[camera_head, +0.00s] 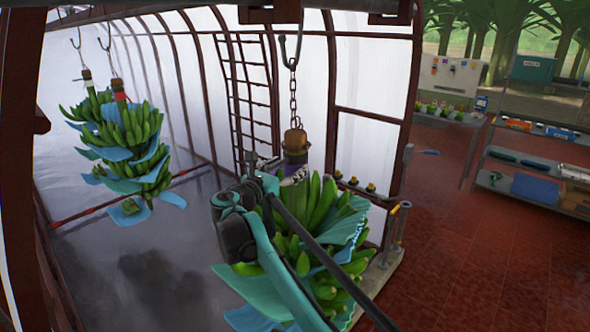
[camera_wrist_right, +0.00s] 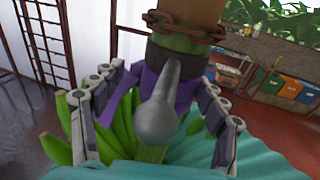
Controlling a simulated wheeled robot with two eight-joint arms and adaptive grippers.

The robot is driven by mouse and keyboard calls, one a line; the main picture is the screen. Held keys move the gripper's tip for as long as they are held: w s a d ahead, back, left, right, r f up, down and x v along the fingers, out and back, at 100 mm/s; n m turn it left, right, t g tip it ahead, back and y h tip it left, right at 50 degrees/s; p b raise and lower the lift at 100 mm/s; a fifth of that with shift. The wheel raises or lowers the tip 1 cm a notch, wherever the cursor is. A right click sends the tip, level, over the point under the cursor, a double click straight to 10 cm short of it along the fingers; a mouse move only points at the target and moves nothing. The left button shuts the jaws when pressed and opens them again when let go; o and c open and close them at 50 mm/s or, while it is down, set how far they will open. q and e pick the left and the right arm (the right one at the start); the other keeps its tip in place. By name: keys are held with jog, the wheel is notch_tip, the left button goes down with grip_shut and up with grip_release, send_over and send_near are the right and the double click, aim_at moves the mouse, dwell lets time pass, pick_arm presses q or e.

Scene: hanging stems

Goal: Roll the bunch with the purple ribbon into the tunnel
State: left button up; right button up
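The bunch with the purple ribbon (camera_head: 322,205) is green bananas with blue sheets, hanging by a stem from a chain and hook. The ribbon (camera_head: 296,165) is wrapped around its stem; it also shows in the wrist view (camera_wrist_right: 181,95). My right gripper (camera_head: 280,172) is at the stem. In the wrist view its two fingers (camera_wrist_right: 160,85) stand apart on either side of the ribboned stem, with a gap at the left finger; contact at the right finger is unclear. The tunnel (camera_head: 185,70) has arched dark ribs and translucent white walls. My left gripper is not in view.
Other bunches (camera_head: 130,130) hang at the left on hooks, one with a red ribbon (camera_head: 119,95). A dark ladder (camera_head: 248,95) stands by the tunnel wall. Shelves (camera_head: 540,165) stand at the right on red tiles. The grey floor (camera_head: 150,260) below the left bunches is clear.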

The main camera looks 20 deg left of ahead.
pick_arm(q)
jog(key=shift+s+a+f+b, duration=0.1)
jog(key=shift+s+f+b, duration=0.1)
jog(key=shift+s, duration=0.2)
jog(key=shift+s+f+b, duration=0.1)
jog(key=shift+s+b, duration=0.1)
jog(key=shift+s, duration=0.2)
pick_arm(e)
jog(key=s+a, duration=0.1)
jog(key=s, duration=0.5)
jog(key=shift+s+r, duration=0.15)
jog(key=shift+s, duration=0.1)
